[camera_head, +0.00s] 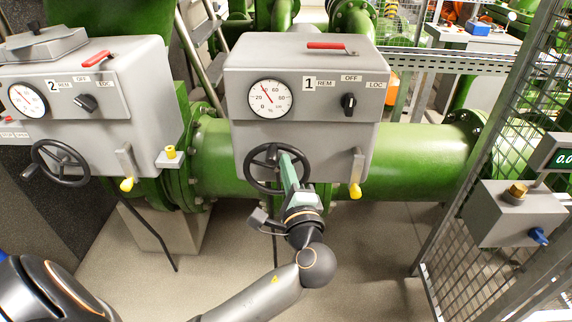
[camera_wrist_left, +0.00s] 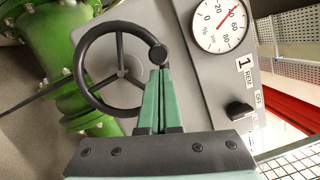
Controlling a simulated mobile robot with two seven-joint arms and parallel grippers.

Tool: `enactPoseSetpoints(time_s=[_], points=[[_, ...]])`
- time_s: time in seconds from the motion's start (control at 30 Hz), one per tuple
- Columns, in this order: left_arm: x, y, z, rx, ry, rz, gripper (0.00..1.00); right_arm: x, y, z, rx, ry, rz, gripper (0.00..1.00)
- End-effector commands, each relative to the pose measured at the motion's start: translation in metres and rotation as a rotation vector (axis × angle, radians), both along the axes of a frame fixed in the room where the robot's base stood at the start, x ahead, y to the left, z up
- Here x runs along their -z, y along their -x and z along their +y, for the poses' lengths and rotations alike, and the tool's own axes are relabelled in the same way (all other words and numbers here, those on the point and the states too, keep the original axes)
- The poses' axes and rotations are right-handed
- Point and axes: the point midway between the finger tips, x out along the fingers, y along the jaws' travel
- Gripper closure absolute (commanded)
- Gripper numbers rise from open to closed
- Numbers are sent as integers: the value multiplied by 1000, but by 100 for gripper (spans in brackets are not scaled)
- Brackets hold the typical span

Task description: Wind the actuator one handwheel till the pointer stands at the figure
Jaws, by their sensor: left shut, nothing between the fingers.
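Actuator one is a grey box (camera_head: 300,118) marked 1. Its round white dial (camera_head: 270,98) has a red pointer standing near 40; the dial also shows in the left wrist view (camera_wrist_left: 212,40). Its black three-spoke handwheel (camera_head: 249,172) is on the box's front. In the left wrist view the wheel (camera_wrist_left: 84,66) has a round black knob (camera_wrist_left: 158,53) on its rim. My left gripper (camera_wrist_left: 160,72) has its green fingers together, tips right by the knob with nothing between them; whether they touch it I cannot tell. The left gripper (camera_head: 283,160) covers part of the wheel in the head view. My right gripper is not in view.
Actuator two (camera_head: 145,75) stands at left with its own dial and handwheel (camera_head: 60,163). A black selector switch (camera_head: 348,104) and a yellow-tipped lever (camera_head: 355,188) are on box one. A mesh fence (camera_head: 455,240) and grey box (camera_head: 505,215) stand at right. Green pipe runs behind.

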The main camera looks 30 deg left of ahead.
Motion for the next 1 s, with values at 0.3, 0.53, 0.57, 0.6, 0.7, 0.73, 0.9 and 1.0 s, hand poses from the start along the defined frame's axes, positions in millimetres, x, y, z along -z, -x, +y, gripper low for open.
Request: enactPoseSetpoints(time_s=[0.3,0.53,0.57,0.6,0.7,0.73,0.9,1.0], points=[[0,1,-1,0,1,1,100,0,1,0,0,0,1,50],[-3,4,4,-2,34,-18,100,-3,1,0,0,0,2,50],[-4,6,6,-2,48,-28,100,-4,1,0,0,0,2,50],[-4,7,9,-2,63,-36,100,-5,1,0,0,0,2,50],[-4,8,11,-3,75,-47,100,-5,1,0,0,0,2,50],[-4,8,11,-3,74,-47,100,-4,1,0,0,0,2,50],[-4,8,11,-3,72,-48,100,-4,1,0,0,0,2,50],[-4,7,12,-4,72,-48,100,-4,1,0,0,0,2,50]])
